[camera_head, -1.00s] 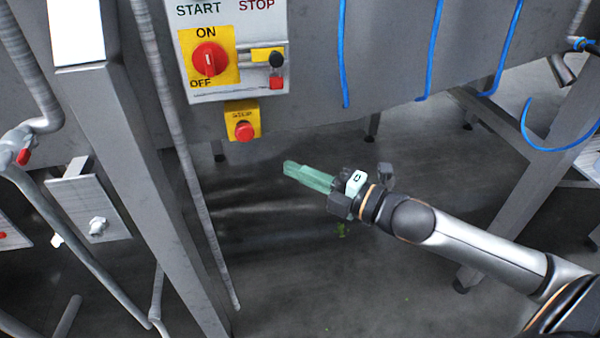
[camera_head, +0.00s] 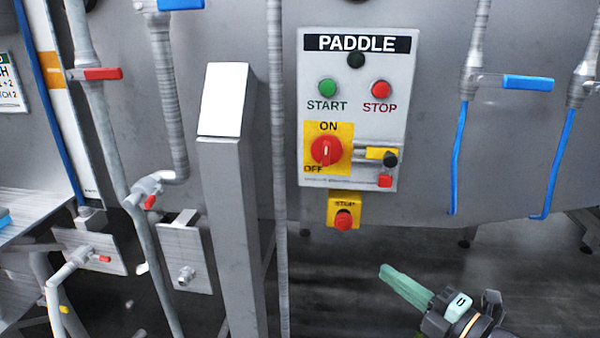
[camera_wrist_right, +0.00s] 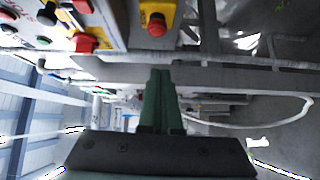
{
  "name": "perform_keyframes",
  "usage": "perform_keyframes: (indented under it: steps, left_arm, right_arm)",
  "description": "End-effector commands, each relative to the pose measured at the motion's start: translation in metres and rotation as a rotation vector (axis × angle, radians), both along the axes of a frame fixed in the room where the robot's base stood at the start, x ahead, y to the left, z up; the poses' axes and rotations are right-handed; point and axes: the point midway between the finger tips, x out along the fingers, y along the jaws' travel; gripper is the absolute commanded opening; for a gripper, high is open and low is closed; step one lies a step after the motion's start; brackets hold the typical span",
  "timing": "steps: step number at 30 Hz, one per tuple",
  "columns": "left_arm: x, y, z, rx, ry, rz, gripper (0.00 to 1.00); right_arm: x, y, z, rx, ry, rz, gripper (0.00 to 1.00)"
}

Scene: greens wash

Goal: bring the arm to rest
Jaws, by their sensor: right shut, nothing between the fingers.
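My right gripper (camera_head: 405,288) has long green fingers and shows at the lower right of the head view, below the control panel and in front of the dark floor. Its fingers are closed together with nothing between them. In the right wrist view the green fingers (camera_wrist_right: 158,100) lie side by side and point toward the panel's underside. Only the wrist end of my right arm shows in the head view, cut off by the bottom edge. My left gripper is in neither view.
The paddle control panel (camera_head: 398,115) is on the grey machine wall. A red stop button (camera_head: 343,220) on a yellow plate hangs below it. A grey post (camera_head: 232,230) and vertical pipes stand to the left. Blue-handled valves (camera_head: 527,83) are at the right. Open floor lies around the gripper.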

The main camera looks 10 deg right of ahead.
Motion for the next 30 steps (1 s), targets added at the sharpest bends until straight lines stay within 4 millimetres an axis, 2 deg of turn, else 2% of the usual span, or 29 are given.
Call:
perform_keyframes:
  steps: [2, 5, 8, 12, 16, 18, 22, 25, 30]
  left_arm:
    - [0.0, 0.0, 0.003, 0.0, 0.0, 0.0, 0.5]
    - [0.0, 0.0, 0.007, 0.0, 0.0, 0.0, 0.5]
    - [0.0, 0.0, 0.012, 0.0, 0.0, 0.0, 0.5]
    - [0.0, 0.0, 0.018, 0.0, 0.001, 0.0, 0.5]
    - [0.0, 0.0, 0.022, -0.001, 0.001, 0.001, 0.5]
    - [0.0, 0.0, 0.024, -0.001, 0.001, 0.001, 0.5]
    - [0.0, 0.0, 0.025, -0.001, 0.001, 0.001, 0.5]
    - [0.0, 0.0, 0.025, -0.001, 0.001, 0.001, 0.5]
    - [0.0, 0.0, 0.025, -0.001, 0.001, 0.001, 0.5]
  right_arm:
    - [-0.001, -0.003, -0.021, 0.077, 0.076, -0.037, 0.0]
    - [-0.009, -0.007, -0.065, 0.243, 0.233, -0.117, 0.0]
    - [-0.028, -0.007, -0.124, 0.456, 0.435, -0.233, 0.0]
    - [-0.072, 0.005, -0.205, 0.755, 0.71, -0.423, 0.0]
    - [-0.121, 0.026, -0.262, 0.988, 0.914, -0.593, 0.0]
    - [-0.143, 0.037, -0.283, 1.081, 0.994, -0.669, 0.0]
    - [-0.169, 0.052, -0.304, 1.19, 1.081, -0.763, 0.0]
    - [-0.177, 0.056, -0.31, 1.223, 1.105, -0.79, 0.0]
    - [-0.178, 0.057, -0.311, 1.226, 1.108, -0.793, 0.0]
